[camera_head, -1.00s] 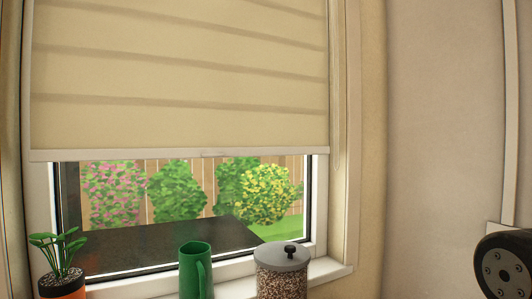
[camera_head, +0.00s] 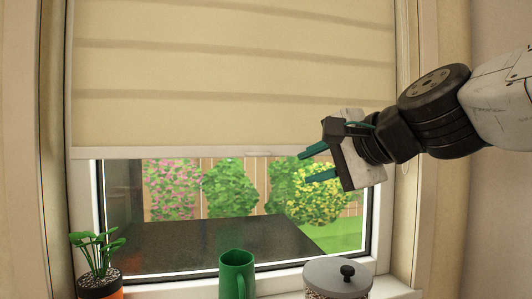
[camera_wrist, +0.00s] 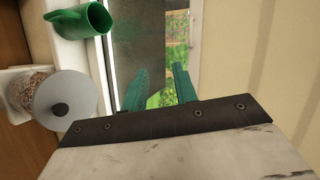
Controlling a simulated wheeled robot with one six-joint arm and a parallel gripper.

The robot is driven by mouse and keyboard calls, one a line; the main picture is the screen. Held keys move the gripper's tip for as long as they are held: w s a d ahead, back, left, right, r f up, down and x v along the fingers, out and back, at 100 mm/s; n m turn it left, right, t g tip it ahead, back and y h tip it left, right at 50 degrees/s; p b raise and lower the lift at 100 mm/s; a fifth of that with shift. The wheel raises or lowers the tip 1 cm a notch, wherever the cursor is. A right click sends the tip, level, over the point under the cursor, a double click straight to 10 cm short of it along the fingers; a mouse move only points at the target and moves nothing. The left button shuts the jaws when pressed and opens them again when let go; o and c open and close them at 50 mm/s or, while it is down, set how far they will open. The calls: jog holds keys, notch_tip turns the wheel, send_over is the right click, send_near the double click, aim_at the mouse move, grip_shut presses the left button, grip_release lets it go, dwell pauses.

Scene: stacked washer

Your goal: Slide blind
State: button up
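The beige blind (camera_head: 230,70) hangs over the upper part of the window in the head view, with a pale bottom bar (camera_head: 180,152) and a small tab (camera_head: 258,153) at its middle. The window glass shows below the bar. The blind also fills the right side of the wrist view (camera_wrist: 265,70). My gripper (camera_head: 310,164) is in front of the window's right part, to the right of the tab and near the bar's height. Its two green fingers (camera_wrist: 160,82) are apart with nothing between them. I cannot tell how far it is from the blind.
On the sill (camera_head: 190,290) stand a potted plant (camera_head: 98,262) at left, a green mug (camera_head: 236,275) in the middle and a grey-lidded jar (camera_head: 337,278) at right. They stand below the bar. The right window frame (camera_head: 403,200) is behind my arm.

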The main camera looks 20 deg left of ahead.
jog(key=m+y, duration=0.1)
jog(key=m, duration=0.1)
send_near(260, 154)
jog(key=shift+t, duration=0.4)
jog(key=x, duration=0.8)
jog(key=shift+s+a+f, duration=0.15)
jog(key=shift+f, duration=0.1)
grip_shut()
